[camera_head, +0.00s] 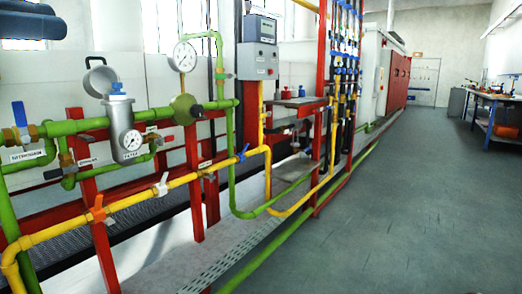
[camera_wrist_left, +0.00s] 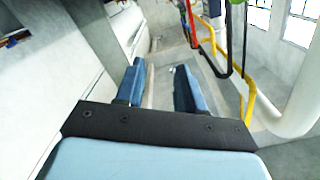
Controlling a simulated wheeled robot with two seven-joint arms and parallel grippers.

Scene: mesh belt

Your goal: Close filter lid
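The grey metal filter (camera_head: 122,119) stands upright on the green pipe at the left of the head view, with a round gauge on its front. Its round grey lid (camera_head: 101,79) is raised and tilted at the upper left of the body, so the lid is open. A blue part (camera_head: 118,88) shows at the filter's top. Blue fingers of my left gripper (camera_head: 42,18) show at the upper left corner, above and left of the lid and apart from it. The left wrist view shows this gripper (camera_wrist_left: 160,84) open, with nothing between its fingers. My right gripper is not in view.
Green pipes and a yellow pipe (camera_head: 133,198) run along a red frame (camera_head: 192,160). A pressure gauge (camera_head: 185,56) and a grey meter box (camera_head: 258,47) stand right of the filter. The floor (camera_head: 390,210) at the right is clear.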

